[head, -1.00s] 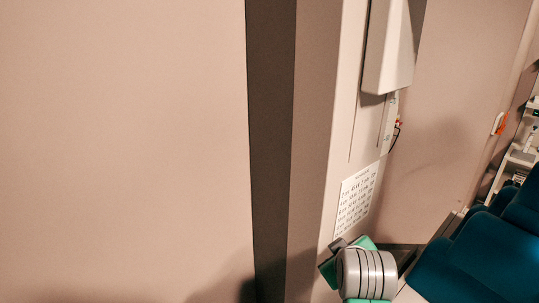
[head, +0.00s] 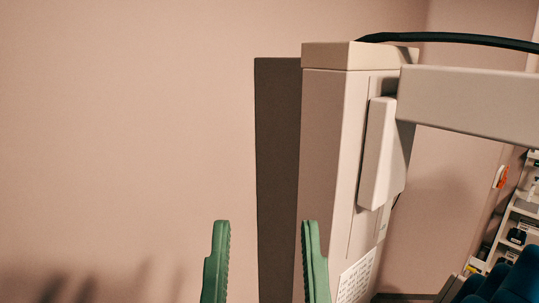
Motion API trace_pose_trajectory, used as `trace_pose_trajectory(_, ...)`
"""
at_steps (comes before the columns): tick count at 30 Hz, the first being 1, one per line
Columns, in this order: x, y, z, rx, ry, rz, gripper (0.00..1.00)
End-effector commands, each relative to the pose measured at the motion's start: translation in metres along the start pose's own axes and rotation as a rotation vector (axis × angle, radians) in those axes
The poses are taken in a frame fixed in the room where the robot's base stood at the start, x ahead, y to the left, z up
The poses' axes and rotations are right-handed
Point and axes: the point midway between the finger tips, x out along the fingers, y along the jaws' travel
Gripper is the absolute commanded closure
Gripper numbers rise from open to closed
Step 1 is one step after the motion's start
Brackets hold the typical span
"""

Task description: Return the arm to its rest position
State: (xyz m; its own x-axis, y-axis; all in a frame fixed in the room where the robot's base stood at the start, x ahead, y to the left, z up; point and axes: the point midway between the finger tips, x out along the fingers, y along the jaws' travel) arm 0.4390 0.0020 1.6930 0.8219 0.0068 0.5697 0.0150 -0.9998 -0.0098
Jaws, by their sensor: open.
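My gripper (head: 262,232) shows at the bottom of the head view as two green ridged fingers pointing up. The fingers are spread well apart, with nothing between them. Behind the gap are the pinkish wall and the dark side of a tall machine column. The rest of my arm is out of the picture.
A tall beige machine column (head: 330,150) stands at centre, with a horizontal arm (head: 470,105) reaching right and a black cable (head: 450,38) above. A printed sheet (head: 356,280) is on it. Shelves (head: 520,220) and a dark blue padded surface (head: 515,280) are at right. The left wall (head: 120,120) is bare.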

Motion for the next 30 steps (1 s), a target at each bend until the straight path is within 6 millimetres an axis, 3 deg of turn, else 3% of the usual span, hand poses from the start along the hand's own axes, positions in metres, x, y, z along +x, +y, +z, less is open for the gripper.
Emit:
trace_pose_trajectory(1, 0.025, -0.001, -0.036, 0.002, -0.001, -0.001, 0.51)
trace_pose_trajectory(6, 0.044, -0.001, -0.063, 0.005, -0.003, -0.002, 0.51)
trace_pose_trajectory(30, 0.044, -0.001, -0.063, 0.005, -0.003, -0.002, 0.51)
